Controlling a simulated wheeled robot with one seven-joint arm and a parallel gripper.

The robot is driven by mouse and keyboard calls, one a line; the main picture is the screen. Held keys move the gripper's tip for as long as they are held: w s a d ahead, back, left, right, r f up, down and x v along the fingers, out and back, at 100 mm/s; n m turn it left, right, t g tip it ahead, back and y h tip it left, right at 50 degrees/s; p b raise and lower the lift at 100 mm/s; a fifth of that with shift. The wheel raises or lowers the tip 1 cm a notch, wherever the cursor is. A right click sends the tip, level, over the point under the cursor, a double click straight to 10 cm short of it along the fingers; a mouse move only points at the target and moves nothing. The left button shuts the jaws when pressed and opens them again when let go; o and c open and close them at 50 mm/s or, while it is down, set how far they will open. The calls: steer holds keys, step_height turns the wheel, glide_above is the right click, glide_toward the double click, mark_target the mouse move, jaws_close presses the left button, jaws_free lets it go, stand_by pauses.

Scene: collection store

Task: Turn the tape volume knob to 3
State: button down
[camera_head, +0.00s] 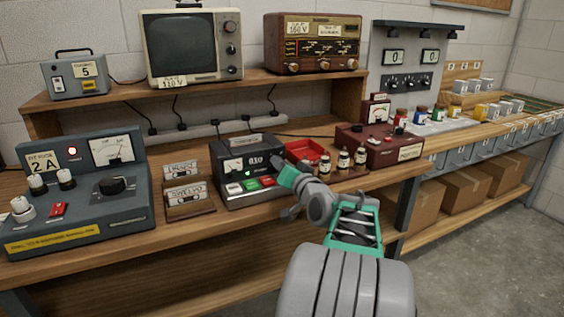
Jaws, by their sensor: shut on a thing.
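The tape recorder (234,188) is a dark box on the bench with a lit number display reading about 030 and a row of green, red and pale keys below it. My gripper (279,170) reaches in from the lower right and is at the right end of its front. It is shut at the place of the tape volume knob. The knob, its scale and my fingertips are hidden behind my gripper and wrist, so I cannot read the knob's setting.
Cassettes (183,188) stand in a rack left of the recorder. A grey power supply (80,222) stands further left. Small bottles (343,160), a red tray (304,149) and a dark red meter box (382,147) are to the right. A television (192,50) and radio (313,45) stand on the shelf above.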

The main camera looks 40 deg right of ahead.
steer(key=shift+m+p, duration=0.45)
steer(key=shift+m, duration=0.65)
steer(key=c, duration=1.5)
jaws_free()
steer(key=shift+s, duration=0.1)
steer(key=v, duration=0.7)
steer(key=shift+s, duration=0.3)
steer(key=shift+a, duration=0.1)
